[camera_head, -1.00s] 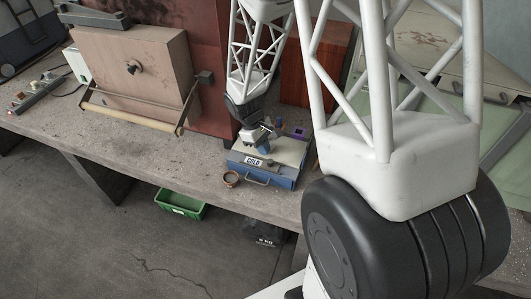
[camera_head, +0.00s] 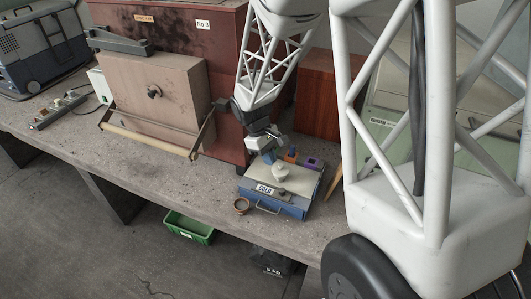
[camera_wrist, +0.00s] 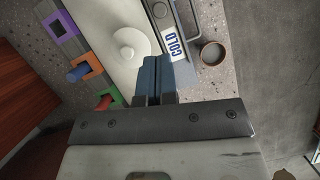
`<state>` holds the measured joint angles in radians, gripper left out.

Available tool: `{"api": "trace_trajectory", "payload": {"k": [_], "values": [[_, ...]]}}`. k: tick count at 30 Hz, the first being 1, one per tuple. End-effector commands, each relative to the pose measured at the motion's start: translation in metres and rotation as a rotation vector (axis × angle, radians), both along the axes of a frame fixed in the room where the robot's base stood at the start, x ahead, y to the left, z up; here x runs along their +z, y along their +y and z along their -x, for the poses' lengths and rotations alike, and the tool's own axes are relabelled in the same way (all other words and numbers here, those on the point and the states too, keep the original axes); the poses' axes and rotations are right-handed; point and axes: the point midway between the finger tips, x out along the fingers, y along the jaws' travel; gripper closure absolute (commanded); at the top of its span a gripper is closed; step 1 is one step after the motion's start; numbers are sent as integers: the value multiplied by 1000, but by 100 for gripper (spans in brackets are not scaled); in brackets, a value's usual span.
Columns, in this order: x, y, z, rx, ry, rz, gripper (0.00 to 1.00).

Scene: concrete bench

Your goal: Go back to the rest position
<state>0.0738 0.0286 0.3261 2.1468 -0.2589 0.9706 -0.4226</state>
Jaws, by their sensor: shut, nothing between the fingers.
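My gripper (camera_head: 268,158) is above the back left part of the blue box labelled COLD (camera_head: 266,203). In the wrist view its two dark blue fingers (camera_wrist: 153,68) are shut together with nothing between them. A white round piece with a knob (camera_head: 281,173) sits on the box's pale top, clear of the fingers. It also shows in the wrist view (camera_wrist: 131,43), beside the fingertips.
A small brown round dish (camera_head: 241,206) stands left of the box. Orange (camera_wrist: 87,66), purple (camera_wrist: 60,26) and green (camera_wrist: 109,97) square pieces lie behind it. A large red-brown cabinet (camera_head: 225,80) stands close behind my arm. A green crate (camera_head: 188,228) is below the bench.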

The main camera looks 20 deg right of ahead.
Motion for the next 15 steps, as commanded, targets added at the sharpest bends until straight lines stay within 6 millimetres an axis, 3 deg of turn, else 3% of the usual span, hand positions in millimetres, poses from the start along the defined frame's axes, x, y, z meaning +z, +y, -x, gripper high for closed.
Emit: {"api": "trace_trajectory", "payload": {"k": [8,15], "values": [[2,0,1,-2,-4,0,100],[22,5,10,-33,-43,1,100]]}}
